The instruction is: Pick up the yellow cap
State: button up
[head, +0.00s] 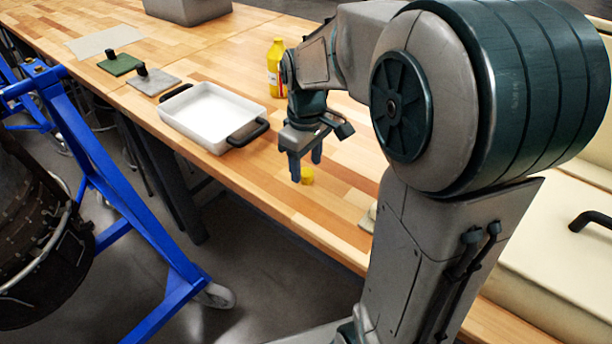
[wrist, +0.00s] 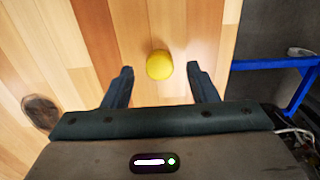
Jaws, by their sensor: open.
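The yellow cap (head: 307,175) is a small round piece on the wooden workbench (head: 335,215). It also shows in the wrist view (wrist: 160,65), ahead of my fingertips and roughly centred between them. My gripper (head: 305,170) points down over the bench, close to the cap in the head view. In the wrist view its two fingers (wrist: 160,80) are spread wide with nothing between them. I cannot tell the exact height of the fingertips above the bench.
A white tray (head: 207,110) with black handles stands to the left. A yellow bottle (head: 276,66) stands behind my gripper. A green plate (head: 120,64) and a grey plate (head: 153,81) with black knobs lie farther left. A blue stand (head: 120,190) is beside the bench's front edge.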

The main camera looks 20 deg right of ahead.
jog(key=shift+w+f, duration=0.1)
jog(key=shift+f, duration=1.25)
grip_shut()
jog(key=shift+r, duration=0.15)
notch_tip(320, 180, up, 4)
jog(key=shift+r, duration=0.15)
jog(key=s+d+r, duration=0.3)
jog(key=s+r, duration=0.3)
jog(key=s, duration=0.5)
jog(key=shift+d+r, duration=0.25)
jog(key=shift+d, duration=0.15)
